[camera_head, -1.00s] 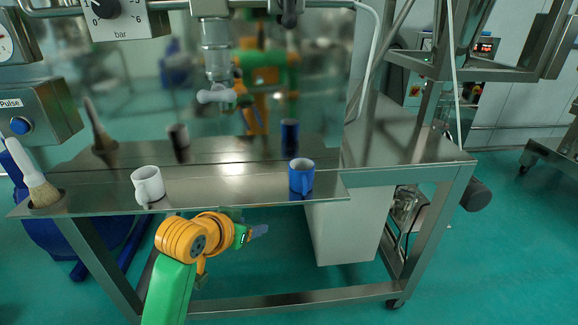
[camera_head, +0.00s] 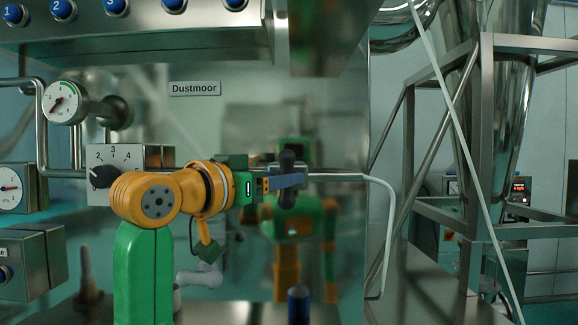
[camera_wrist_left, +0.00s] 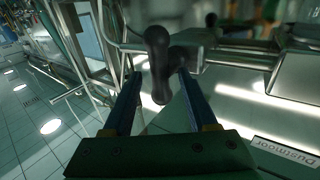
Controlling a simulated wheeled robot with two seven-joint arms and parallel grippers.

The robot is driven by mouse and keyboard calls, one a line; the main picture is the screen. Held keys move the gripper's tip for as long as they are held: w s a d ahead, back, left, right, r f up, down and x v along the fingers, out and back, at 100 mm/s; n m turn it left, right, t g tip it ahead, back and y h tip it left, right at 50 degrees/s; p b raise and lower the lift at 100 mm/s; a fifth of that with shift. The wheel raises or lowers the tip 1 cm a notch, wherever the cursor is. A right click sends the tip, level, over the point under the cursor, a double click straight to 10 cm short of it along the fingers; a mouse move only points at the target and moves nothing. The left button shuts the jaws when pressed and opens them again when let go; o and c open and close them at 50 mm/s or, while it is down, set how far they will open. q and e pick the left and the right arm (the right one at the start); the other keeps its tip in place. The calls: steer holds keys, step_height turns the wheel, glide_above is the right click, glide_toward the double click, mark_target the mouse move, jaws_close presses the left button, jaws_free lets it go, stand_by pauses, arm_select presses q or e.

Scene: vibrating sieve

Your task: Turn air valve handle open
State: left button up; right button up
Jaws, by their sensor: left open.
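The air valve handle (camera_head: 287,168) is a dark, rounded lever, upright on a steel pipe in front of the panel. In the left wrist view the handle (camera_wrist_left: 158,62) stands between my two finger ends, with gaps to the sides. My left gripper (camera_head: 297,181) reaches in from the left, and its blue fingers cover the handle's middle. In the left wrist view my left gripper (camera_wrist_left: 158,84) is open around the handle. I cannot tell whether either finger touches it. My right gripper is out of view.
A pressure gauge (camera_head: 64,103) and a dark dial (camera_head: 103,177) sit left of my arm. A row of blue buttons (camera_head: 117,6) runs above. The steel panel mirrors my arms. A white hose (camera_head: 389,215) and metal frame (camera_head: 402,150) stand right of the handle.

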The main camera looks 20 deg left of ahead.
mark_target(288, 209)
arm_select(q)
steer(key=x, duration=0.3)
steer(key=shift+f, duration=0.3)
steer(key=shift+s+r, duration=0.15)
steer(key=shift+s, duration=0.05)
jaws_close()
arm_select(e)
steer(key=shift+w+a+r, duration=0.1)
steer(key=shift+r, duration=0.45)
